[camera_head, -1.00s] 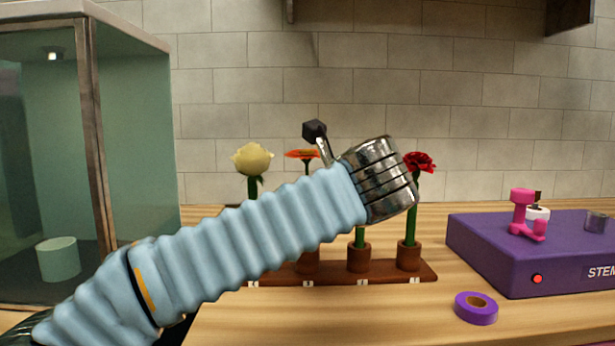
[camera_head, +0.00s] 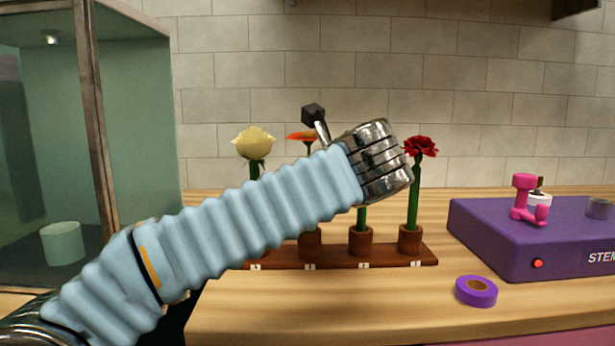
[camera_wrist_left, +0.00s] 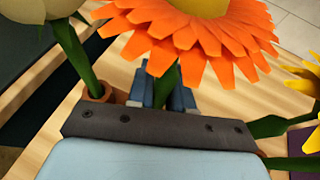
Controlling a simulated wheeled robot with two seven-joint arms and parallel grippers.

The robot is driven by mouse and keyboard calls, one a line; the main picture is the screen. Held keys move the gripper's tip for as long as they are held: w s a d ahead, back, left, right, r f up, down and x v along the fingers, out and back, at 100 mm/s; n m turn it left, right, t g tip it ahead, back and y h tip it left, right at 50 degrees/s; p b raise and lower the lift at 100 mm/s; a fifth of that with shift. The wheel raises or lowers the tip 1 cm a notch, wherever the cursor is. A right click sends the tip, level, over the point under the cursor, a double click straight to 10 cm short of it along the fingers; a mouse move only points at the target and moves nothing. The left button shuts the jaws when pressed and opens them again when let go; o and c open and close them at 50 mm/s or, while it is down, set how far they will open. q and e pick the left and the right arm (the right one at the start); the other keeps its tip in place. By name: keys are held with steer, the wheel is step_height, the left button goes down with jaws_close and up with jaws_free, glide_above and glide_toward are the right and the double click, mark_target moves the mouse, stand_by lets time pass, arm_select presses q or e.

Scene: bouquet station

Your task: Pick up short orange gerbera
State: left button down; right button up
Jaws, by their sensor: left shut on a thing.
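The orange gerbera (camera_head: 302,136) shows its bloom above my left arm in the head view, in the second place of the rack. Its bloom fills the top middle of the left wrist view (camera_wrist_left: 160,48). My left gripper (camera_wrist_left: 166,90) is shut on its green stem, just below the bloom. In the head view my own forearm and wrist hide the fingers and most of the stem. The stem's lower end is hidden, so I cannot tell whether it touches its pot (camera_head: 309,243). My right gripper is not in view.
A cream rose (camera_head: 254,142) stands left of the gerbera, a red flower (camera_head: 420,147) right. A yellow flower (camera_wrist_left: 308,82) is close on the right in the wrist view. The wooden rack (camera_head: 390,257), purple tape (camera_head: 476,291), purple box (camera_head: 500,245) and glass cabinet (camera_head: 98,130) surround the workspace.

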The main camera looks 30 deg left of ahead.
mark_target(318, 139)
arm_select(q)
step_height(318, 139, up, 3)
steer(key=shift+r+p, duration=0.2)
steer(key=shift+p, duration=0.5)
steer(key=d+r, duration=0.1)
steer(key=s+d+r+p, duration=0.1)
steer(key=r, duration=0.1)
steer(key=s+d+r+p, duration=0.1)
steer(key=r, duration=0.1)
steer(key=shift+s+d+r, duration=0.1)
steer(key=shift+s+d, duration=0.15)
steer(key=p+v, duration=0.2)
steer(key=v, duration=0.8)
step_height(318, 139, up, 8)
steer(key=shift+d+f, duration=0.2)
steer(key=shift+d, duration=0.05)
